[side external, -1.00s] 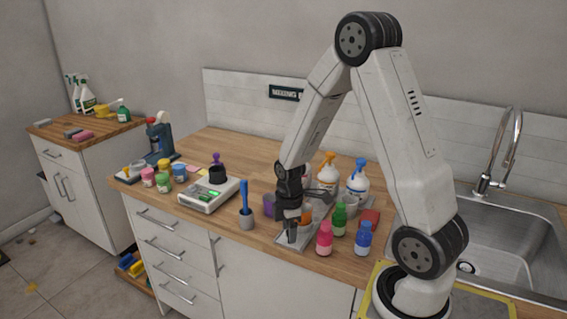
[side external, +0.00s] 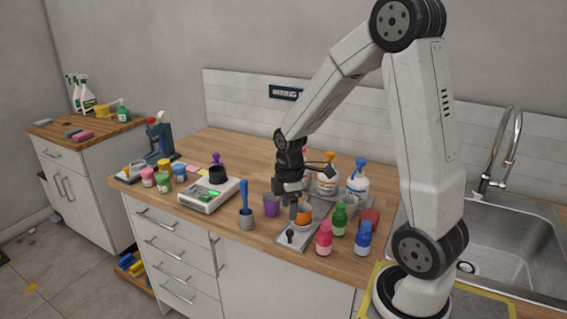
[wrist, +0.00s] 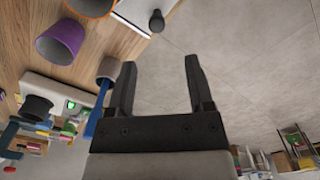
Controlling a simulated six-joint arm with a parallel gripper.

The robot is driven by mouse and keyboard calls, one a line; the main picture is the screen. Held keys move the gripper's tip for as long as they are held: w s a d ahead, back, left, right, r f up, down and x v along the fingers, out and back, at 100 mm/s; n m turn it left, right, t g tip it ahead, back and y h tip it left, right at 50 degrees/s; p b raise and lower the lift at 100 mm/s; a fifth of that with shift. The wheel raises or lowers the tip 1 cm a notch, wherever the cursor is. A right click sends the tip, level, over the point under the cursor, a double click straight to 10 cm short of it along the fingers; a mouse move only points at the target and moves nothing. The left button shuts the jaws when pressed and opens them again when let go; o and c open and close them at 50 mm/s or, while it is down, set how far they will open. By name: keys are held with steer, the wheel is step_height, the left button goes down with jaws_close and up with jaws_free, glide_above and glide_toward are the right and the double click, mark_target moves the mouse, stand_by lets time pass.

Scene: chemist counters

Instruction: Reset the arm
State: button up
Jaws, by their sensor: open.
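My gripper (side external: 294,212) is above the counter near its front edge, over the grey tray (side external: 292,238). In the wrist view my gripper (wrist: 158,85) has its two dark fingers apart with nothing between them. Below it in that view is mostly floor beyond the counter edge. An orange cup (side external: 304,218) stands on the tray close to my gripper. A purple cup (side external: 271,206) stands just to the left; it also shows in the wrist view (wrist: 60,42). A small dark knob (side external: 290,234) is at the tray's front end.
Pink (side external: 324,238), green (side external: 339,219) and blue (side external: 363,238) bottles stand right of the tray. Spray bottles (side external: 357,180) stand behind. A grey cup with a blue-handled tool (side external: 246,218) and a scale (side external: 208,196) are to the left. The sink (side external: 510,240) is at right.

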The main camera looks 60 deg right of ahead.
stand_by(0.3)
steer(key=s+a+m+t, duration=0.2)
steer(key=a+m, duration=0.7)
steer(key=a, duration=0.5)
steer(key=shift+s+f+t, duration=0.2)
steer(key=shift+s+t, duration=0.1)
steer(key=shift+s, duration=0.15)
